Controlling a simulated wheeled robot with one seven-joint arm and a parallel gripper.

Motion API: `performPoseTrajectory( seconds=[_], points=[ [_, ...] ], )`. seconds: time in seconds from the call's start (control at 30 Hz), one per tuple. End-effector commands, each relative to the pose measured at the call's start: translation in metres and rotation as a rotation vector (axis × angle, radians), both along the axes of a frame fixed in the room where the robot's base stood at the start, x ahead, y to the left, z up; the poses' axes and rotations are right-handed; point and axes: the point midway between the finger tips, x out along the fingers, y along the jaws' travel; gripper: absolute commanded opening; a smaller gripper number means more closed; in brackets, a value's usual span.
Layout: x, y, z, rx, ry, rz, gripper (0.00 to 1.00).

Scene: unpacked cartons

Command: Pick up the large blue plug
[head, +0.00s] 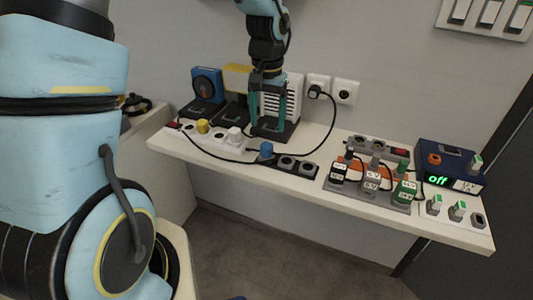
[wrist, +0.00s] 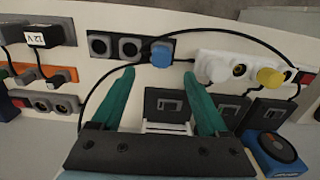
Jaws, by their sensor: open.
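The large blue plug (head: 266,149) sits in the left end of a black socket strip (head: 308,173) near the front edge of the white shelf. In the wrist view the blue plug (wrist: 161,54) is beyond the fingertips, roughly in line with the gap between them. My gripper (head: 267,133) has green fingers, points down and is open and empty. It is above the shelf, behind the plug and apart from it. The fingers also show in the wrist view (wrist: 160,73).
A white strip (head: 215,136) with a yellow plug (head: 202,126) and a white plug stands left of the blue plug. A black cable runs near it. Black-based devices stand behind. Grey and green plugs and an "off" box (head: 450,168) are right.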

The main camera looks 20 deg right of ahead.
Motion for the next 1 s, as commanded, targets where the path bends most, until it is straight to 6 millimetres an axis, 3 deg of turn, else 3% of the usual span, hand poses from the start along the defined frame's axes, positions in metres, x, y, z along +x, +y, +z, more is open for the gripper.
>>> performPoseTrajectory(
  seconds=[0.1, 0.37, 0.7, 1.0],
  points=[
    [-0.001, 0.001, -0.017, 0.003, 0.003, 0.001, 0.78],
    [0.0, 0.001, -0.035, 0.001, 0.002, 0.002, 0.78],
    [0.001, 0.002, -0.077, 0.001, 0.001, 0.001, 0.78],
    [0.002, 0.002, -0.081, -0.001, -0.001, 0.003, 0.76]
  ],
)
